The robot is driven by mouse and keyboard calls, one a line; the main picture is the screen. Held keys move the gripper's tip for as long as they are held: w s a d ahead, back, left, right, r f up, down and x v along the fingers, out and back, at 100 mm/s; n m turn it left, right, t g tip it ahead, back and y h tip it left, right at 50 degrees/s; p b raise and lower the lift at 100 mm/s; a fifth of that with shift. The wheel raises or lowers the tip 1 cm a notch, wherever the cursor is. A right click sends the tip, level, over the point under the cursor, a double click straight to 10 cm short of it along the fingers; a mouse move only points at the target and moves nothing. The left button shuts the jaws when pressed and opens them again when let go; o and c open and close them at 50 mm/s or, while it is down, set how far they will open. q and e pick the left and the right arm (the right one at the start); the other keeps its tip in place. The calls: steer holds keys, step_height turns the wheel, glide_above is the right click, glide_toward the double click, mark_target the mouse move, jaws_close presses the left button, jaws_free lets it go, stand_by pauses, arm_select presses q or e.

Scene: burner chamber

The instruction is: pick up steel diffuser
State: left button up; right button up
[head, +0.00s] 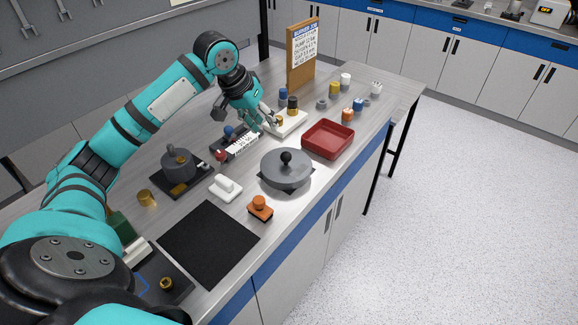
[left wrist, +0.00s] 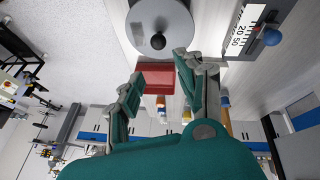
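My left gripper (head: 262,122) hangs above the far middle of the bench, beside a small white tray (head: 293,124). In the left wrist view its two fingers (left wrist: 158,68) are spread with nothing between them. No part is plainly marked as the steel diffuser. A small grey, metal-looking ring-like piece (head: 322,104) stands behind the white tray, right of the gripper. A large grey disc with a black knob (head: 286,168) lies nearer the front edge; it also shows in the left wrist view (left wrist: 160,20). My right gripper is not in view.
A red tray (head: 328,139) stands right of the white tray. Several coloured cylinders stand behind them, near an upright notice board (head: 302,55). A dark pot-like unit (head: 178,163), a white-handled piece (head: 226,187), an orange-handled piece (head: 260,207) and a black mat (head: 208,243) occupy the nearer bench.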

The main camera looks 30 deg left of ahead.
arm_select(q)
steer(key=p, duration=0.2)
glide_toward(284, 154)
steer(key=x, duration=0.5)
steer(key=shift+w+a+f, duration=0.1)
steer(key=shift+w, duration=0.15)
steer(key=p+x, duration=0.2)
steer(key=x, duration=0.2)
steer(key=shift+f, duration=0.35)
steer(key=shift+w+f, duration=0.15)
steer(key=shift+f, duration=0.15)
steer(key=shift+r, duration=0.1)
jaws_close()
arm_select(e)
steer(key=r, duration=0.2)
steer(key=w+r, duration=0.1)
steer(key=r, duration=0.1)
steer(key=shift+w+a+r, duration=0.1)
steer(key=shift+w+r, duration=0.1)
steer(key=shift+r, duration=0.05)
